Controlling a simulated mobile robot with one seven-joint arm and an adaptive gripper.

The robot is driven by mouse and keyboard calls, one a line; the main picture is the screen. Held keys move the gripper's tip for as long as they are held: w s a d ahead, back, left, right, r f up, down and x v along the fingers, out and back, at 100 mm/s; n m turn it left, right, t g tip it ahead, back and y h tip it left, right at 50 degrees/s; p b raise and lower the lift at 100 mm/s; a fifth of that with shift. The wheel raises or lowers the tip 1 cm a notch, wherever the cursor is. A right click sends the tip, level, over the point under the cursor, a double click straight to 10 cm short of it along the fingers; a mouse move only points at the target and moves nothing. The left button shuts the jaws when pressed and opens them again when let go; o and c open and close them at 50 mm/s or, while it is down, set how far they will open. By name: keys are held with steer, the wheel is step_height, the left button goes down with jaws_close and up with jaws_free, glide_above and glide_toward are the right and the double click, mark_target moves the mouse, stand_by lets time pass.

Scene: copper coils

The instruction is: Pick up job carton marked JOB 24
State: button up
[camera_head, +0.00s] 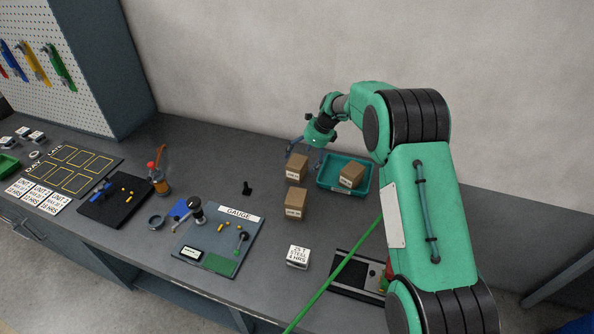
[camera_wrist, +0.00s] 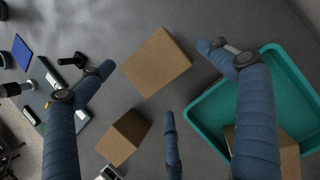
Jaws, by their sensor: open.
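Three brown job cartons are in view. One carton (camera_head: 297,165) stands on the bench just left of the teal tray, a second carton (camera_head: 295,201) stands nearer the front, and a third carton (camera_head: 352,173) is in the tray. Their white labels are too small to read, so I cannot tell which is JOB 24. My gripper (camera_head: 304,150) is above the carton beside the tray. In the wrist view its blue fingers (camera_wrist: 158,72) are spread and empty, with that carton's top (camera_wrist: 157,62) between and beyond them. The nearer carton (camera_wrist: 124,137) is lower left.
The teal tray (camera_head: 326,184) stands close to the right of the cartons. A white labelled block (camera_head: 298,257) is in front of them. The gauge board (camera_head: 217,245) with a lever device (camera_head: 193,214) lies left. A wall is behind the bench.

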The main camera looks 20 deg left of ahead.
mark_target(298, 167)
steer(key=shift+a+f, duration=0.2)
steer(key=shift+f, duration=0.3)
steer(key=shift+b+x, duration=0.7)
steer(key=shift+x, duration=1.9)
steer(key=shift+s+d, duration=0.1)
steer(key=shift+s+f, duration=0.1)
steer(key=shift+f, duration=0.05)
steer(key=c, duration=1.4)
steer(key=shift+o, duration=0.2)
